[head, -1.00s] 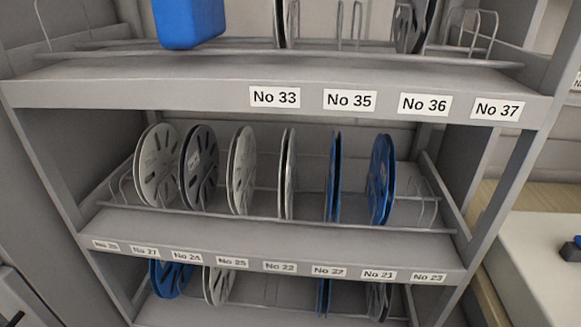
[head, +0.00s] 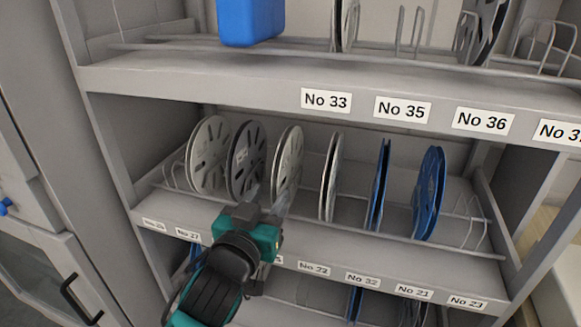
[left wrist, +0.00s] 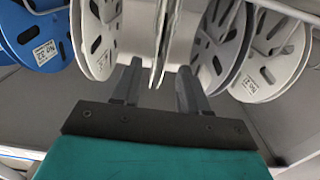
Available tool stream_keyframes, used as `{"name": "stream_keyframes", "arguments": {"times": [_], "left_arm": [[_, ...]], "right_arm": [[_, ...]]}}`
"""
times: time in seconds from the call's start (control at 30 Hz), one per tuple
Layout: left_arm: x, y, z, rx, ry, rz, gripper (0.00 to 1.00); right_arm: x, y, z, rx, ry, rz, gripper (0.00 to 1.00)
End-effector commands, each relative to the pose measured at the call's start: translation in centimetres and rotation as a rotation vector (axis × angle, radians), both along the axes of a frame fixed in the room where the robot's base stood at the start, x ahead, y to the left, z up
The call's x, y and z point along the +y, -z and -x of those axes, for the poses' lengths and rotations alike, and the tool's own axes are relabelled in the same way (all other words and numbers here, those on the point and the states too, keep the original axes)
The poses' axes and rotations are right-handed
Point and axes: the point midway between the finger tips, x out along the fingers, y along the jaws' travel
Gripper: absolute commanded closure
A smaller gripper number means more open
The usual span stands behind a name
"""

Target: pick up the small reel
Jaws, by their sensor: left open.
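Several reels stand upright in a wire rack on the middle shelf. A thin pale reel (head: 289,160), third from the left, is the one in front of my left gripper (head: 270,203). In the left wrist view this pale reel (left wrist: 165,35) shows nearly edge-on at the centre. My left gripper (left wrist: 158,88) is open there, with one finger on each side of the reel's near rim. I cannot tell whether a finger touches it. Which reel counts as the small one is not clear from the labels. My right gripper is not in view.
A dark reel (head: 246,160) stands close to the left of the pale one, and another pale reel (head: 331,177) to its right. Blue reels (head: 429,193) stand further right. The upper shelf (head: 230,82) overhangs them and holds a blue container (head: 250,20).

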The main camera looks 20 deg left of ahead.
Motion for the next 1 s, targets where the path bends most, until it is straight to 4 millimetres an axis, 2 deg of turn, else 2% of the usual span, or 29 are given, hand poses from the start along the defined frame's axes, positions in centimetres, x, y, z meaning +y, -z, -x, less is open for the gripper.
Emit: {"name": "stream_keyframes", "arguments": {"times": [0.1, 0.37, 0.7, 1.0], "left_arm": [[-0.1, -0.1, -1.8, -0.001, 0.0, -0.001, 0.56], [-0.1, 0.0, -3.5, 0.001, 0.001, -0.002, 0.56], [-0.4, 0.1, -7.8, 0.002, 0.001, -0.002, 0.56], [-0.4, 0.1, -8.1, 0.002, 0.001, -0.001, 0.58]], "right_arm": [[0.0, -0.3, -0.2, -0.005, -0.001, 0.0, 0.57], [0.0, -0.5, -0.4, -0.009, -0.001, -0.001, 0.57], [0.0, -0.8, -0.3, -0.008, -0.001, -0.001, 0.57], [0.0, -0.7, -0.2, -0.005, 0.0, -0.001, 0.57]]}}
